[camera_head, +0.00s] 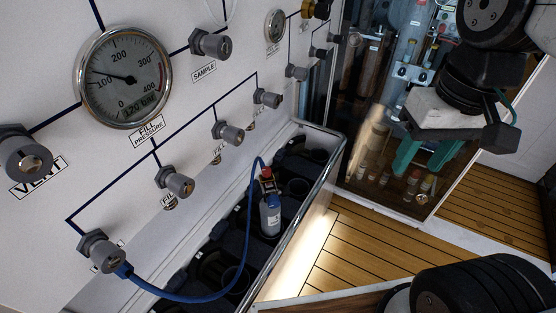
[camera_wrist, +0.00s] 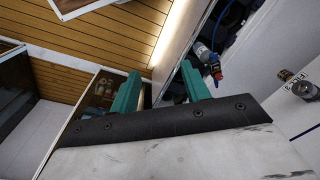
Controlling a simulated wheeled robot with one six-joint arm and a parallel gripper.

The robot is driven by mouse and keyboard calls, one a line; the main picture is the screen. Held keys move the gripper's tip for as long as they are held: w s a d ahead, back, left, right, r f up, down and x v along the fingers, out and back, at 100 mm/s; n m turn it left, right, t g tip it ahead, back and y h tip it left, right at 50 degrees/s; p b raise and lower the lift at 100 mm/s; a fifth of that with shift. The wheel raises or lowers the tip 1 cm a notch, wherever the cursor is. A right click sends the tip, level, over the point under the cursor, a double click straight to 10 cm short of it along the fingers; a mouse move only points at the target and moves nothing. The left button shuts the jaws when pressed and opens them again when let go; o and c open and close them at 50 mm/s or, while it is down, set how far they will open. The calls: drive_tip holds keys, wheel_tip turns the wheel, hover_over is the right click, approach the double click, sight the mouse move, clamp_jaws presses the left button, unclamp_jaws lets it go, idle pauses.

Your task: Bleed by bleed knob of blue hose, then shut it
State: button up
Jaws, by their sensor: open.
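The blue hose (camera_head: 247,232) runs from a grey fitting (camera_head: 102,252) at the panel's lower left, loops down over the trough and rises to the top of a small grey cylinder (camera_head: 270,215). A red part (camera_head: 267,174) shows at the cylinder's top; I cannot tell which piece there is the bleed knob. In the wrist view the cylinder (camera_wrist: 203,54) and a red part (camera_wrist: 217,74) show beyond my gripper's fingers. My gripper (camera_head: 420,157) hangs at the upper right, well apart from the hose and cylinder. Its green fingers (camera_wrist: 160,87) are apart and empty.
The white panel carries a fill pressure gauge (camera_head: 124,78), a vent knob (camera_head: 24,153), a sample knob (camera_head: 210,44) and several fill knobs. The trough's metal rim (camera_head: 322,177) stands near the cylinder. A glass-fronted cabinet (camera_head: 365,130) stands behind my gripper. Wooden floor (camera_head: 350,255) is clear.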

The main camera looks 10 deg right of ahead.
sight(266, 170)
drive_tip(key=w+a+f+m+g+y, duration=0.3)
drive_tip(key=w+a+f+g+y, duration=0.15)
drive_tip(key=w, duration=0.45)
drive_tip(key=w+a+f+m+g+y, duration=0.35)
drive_tip(key=w+a+f, duration=0.25)
drive_tip(key=w, duration=0.3)
drive_tip(key=w+a+f+m+t+y, duration=0.15)
drive_tip(key=w+f+m+y, duration=0.3)
drive_tip(key=f, duration=0.55)
drive_tip(key=w+a+f+m+t+y, duration=0.15)
drive_tip(key=w+f+m+y, duration=0.35)
drive_tip(key=f, duration=0.5)
drive_tip(key=shift+n+h, duration=0.35)
drive_tip(key=shift+n, duration=0.05)
drive_tip(key=x, duration=0.8)
drive_tip(key=shift+w+r, duration=0.25)
drive_tip(key=shift+w, duration=0.15)
drive_tip(key=shift+g, duration=0.3)
drive_tip(key=c, duration=1)
